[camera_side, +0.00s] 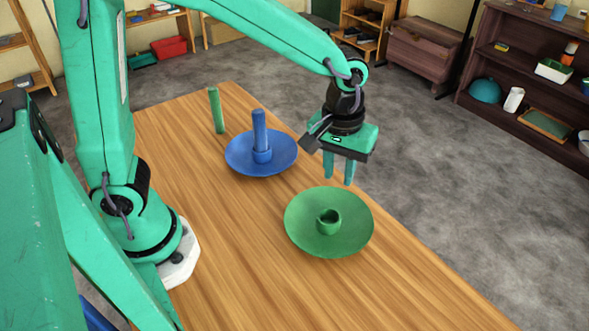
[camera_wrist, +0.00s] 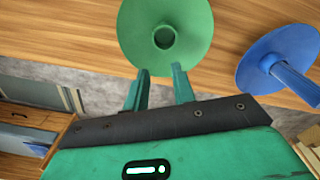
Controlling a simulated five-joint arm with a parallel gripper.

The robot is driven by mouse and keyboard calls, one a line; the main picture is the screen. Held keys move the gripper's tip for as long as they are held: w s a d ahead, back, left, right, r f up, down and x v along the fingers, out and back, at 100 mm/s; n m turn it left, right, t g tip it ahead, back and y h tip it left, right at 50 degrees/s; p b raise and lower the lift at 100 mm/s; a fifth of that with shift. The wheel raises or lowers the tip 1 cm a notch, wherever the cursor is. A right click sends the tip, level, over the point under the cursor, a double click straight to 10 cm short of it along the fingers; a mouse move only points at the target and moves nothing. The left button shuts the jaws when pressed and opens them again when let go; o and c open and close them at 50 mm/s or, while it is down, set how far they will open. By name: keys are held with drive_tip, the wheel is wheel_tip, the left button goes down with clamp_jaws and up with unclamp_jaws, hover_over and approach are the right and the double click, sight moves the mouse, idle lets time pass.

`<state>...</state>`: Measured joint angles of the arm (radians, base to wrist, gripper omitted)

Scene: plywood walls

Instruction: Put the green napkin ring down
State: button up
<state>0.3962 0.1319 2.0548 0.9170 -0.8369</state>
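The green napkin ring (camera_side: 328,228) stands upright on the middle of a green dish (camera_side: 352,234) on the table. In the wrist view the ring (camera_wrist: 164,37) is at the centre of the green dish (camera_wrist: 190,28), top centre, its opening facing the camera. My gripper (camera_side: 338,179) is open and empty, above the table and just beyond the dish's far edge in the side view. In the wrist view, daylight shows between its fingertips (camera_wrist: 160,70), and they are apart from the ring.
A blue dish (camera_side: 240,155) holds a blue ring (camera_side: 262,156) around an upright blue stick (camera_side: 259,125). A green stick (camera_side: 216,110) stands near the table's far left edge. The wooden table (camera_side: 420,290) is clear in front of the green dish.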

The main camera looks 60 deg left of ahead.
drive_tip(key=s+a+r+m+t, duration=0.5)
drive_tip(key=s+a+r, duration=0.5)
drive_tip(key=s+a, duration=0.2)
drive_tip(key=shift+a, duration=1.25)
